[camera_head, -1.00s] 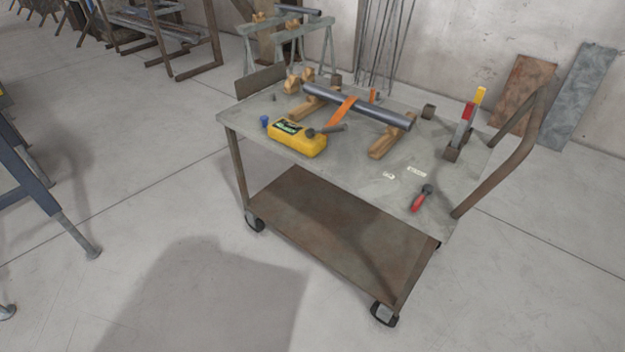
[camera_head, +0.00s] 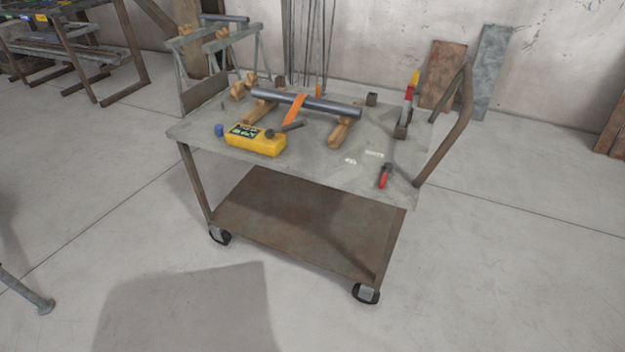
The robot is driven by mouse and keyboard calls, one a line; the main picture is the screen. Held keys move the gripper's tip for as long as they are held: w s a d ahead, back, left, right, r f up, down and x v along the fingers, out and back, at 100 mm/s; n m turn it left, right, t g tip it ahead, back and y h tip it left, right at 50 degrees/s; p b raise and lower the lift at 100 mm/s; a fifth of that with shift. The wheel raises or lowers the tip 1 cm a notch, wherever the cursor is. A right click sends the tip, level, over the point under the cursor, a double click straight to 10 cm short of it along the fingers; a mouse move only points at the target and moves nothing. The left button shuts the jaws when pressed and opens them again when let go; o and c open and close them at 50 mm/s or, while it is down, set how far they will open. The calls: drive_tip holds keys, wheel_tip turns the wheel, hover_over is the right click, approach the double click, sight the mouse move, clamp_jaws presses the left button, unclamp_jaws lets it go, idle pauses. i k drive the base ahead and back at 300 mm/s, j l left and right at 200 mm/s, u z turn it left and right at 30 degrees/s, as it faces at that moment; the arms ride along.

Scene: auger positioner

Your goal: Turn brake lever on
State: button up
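A wheeled metal cart (camera_head: 340,170) stands ahead of me. Near the right end of its top, an upright lever-like piece with a red and yellow upper part (camera_head: 411,90) rises from a small dark block (camera_head: 401,131). A smaller red-handled piece with a dark end (camera_head: 384,176) lies near the front right corner. I cannot tell which of these is the brake lever, or its setting. My gripper is not in view.
A yellow container (camera_head: 258,142), a dark pipe on wooden blocks (camera_head: 335,107) and a blue cap (camera_head: 219,130) sit on the cart. A bent brown handle (camera_head: 458,125) rises at its right. A blue-grey leg (camera_head: 25,292) stands at lower left. Floor in front is clear.

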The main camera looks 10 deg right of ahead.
sight(388, 167)
drive_tip(key=i+l+z, duration=0.5)
drive_tip(key=i, duration=0.35)
